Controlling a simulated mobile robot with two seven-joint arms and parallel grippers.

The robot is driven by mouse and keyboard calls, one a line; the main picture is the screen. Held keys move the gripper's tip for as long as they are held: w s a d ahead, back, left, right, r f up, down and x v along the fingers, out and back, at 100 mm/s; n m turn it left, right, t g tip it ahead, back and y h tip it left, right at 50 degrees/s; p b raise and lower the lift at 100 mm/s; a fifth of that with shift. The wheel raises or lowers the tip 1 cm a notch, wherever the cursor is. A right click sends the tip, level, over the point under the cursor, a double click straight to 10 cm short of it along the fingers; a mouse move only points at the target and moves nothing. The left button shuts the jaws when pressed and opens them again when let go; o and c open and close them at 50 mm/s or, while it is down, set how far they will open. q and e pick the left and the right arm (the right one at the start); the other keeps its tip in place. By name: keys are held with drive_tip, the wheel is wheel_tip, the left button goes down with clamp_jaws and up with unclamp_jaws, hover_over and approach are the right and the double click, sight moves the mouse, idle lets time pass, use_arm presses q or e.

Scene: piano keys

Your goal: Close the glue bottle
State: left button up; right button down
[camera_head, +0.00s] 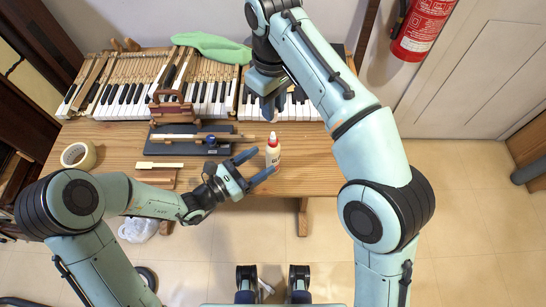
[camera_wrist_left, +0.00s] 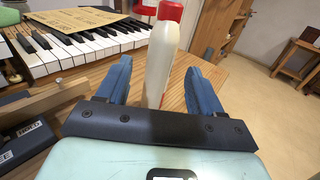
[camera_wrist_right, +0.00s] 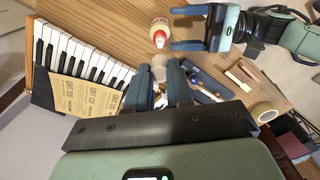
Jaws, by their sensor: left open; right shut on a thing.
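The glue bottle (camera_head: 273,152) stands upright near the table's front edge, white with a red tip. In the left wrist view the bottle (camera_wrist_left: 160,60) is between the fingers of my left gripper (camera_head: 262,165), which is open with a gap on each side. My right gripper (camera_head: 273,106) is above and behind the bottle, over the keys. In the right wrist view its fingers are shut on a small pale, translucent piece that looks like the cap (camera_wrist_right: 158,68). The red tip (camera_wrist_right: 160,40) lies just beyond it, apart from it.
Piano keys (camera_head: 120,95) run along the back of the table (camera_head: 110,145). A tape roll (camera_head: 78,155) lies at the left. A dark tray (camera_head: 175,145) with tools and wood strips (camera_head: 155,178) lie left of the bottle. A green cloth (camera_head: 215,46) lies at the back.

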use_arm(q)
drive_tip(key=shift+x, duration=2.55)
clamp_jaws()
use_arm(e)
hover_over(273, 133)
drive_tip(key=shift+f, duration=2.5)
drive_tip(key=shift+f, duration=0.9)
drive_tip(key=shift+f, duration=0.55)
